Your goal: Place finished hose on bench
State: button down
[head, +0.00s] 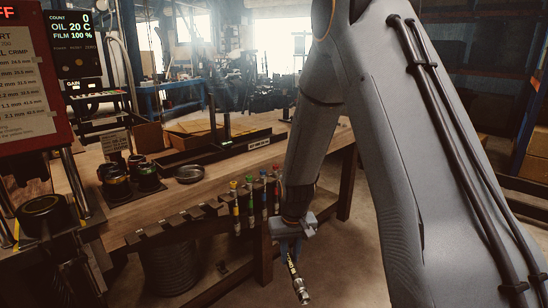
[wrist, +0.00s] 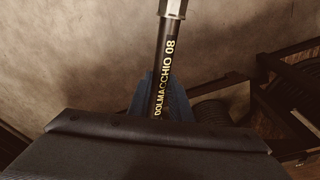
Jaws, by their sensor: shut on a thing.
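My gripper (head: 291,247) is shut on a black hose, in front of the bench's near edge and above the floor. The hose (head: 292,268) hangs down and slightly right from the jaws, with a silver metal end fitting. In the wrist view the hose (wrist: 162,75) shows yellow lettering, and its metal fitting (wrist: 173,8) is at the top edge. A blue finger (wrist: 178,105) shows behind the hose. The hose's other end is hidden. The wooden bench (head: 215,180) runs behind my gripper, with bare wood between its objects.
Several hoses with coloured ends (head: 249,195) hang at the bench's front edge. A long black tray (head: 215,150), a round dish (head: 189,174) and dark cups (head: 148,177) stand on the bench. A red-framed machine (head: 62,70) is at left.

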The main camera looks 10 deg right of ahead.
aim_at(269, 152)
jog(key=z, duration=0.55)
jog(key=i, duration=0.5)
jog(key=z, duration=0.75)
jog(key=i, duration=1.4)
jog(key=u, duration=0.75)
